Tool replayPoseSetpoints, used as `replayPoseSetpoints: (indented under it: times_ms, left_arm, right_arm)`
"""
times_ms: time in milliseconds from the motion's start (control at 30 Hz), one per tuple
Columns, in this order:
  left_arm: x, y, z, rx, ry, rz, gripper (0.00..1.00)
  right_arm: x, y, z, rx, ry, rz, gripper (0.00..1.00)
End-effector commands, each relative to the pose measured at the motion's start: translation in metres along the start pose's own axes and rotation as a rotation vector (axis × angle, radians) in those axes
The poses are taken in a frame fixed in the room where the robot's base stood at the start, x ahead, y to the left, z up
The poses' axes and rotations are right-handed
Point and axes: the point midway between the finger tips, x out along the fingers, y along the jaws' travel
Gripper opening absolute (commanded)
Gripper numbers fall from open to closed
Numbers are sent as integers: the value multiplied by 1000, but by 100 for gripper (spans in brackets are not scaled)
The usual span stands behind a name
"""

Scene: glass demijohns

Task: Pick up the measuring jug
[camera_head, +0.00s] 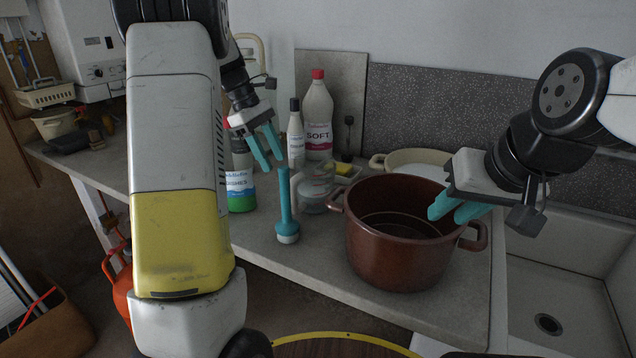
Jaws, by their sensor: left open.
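A clear see-through vessel, which looks like the measuring jug (315,190), stands on the counter left of the brown pot, partly hidden behind a blue dish brush. My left gripper (272,162) is open and empty, its teal fingers pointing down, above and left of the jug, in front of the bottles. My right gripper (449,211) is over the right side of the brown pot. Its two teal fingers overlap in this view, so their gap is unclear. I see nothing held in it.
The blue brush (286,207) stands upright close to the jug. A cream pan (412,160) is behind. A sink (565,285) lies right.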

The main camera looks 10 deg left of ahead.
Motion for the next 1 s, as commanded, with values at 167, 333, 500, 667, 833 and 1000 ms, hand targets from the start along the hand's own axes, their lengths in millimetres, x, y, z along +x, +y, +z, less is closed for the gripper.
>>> replayPoseSetpoints:
  times_ms: [167, 333, 500, 667, 833, 1000]
  left_arm:
    - [13, 7, -7, -50, -6, -20, 45]
    - [42, 6, -6, -49, -7, -22, 45]
    - [66, 6, -6, -48, -6, -21, 45]
    - [76, 5, -5, -47, -5, -19, 45]
    - [100, 1, -1, -47, -6, -21, 45]
    - [121, 0, -1, -47, -5, -20, 45]
  right_arm:
    - [0, 0, 0, 0, 0, 0, 31]
    - [0, 0, 0, 0, 0, 0, 31]
    - [0, 0, 0, 0, 0, 0, 31]
    - [0, 0, 0, 0, 0, 0, 31]
    - [0, 0, 0, 0, 0, 0, 31]
    - [0, 0, 0, 0, 0, 0, 31]
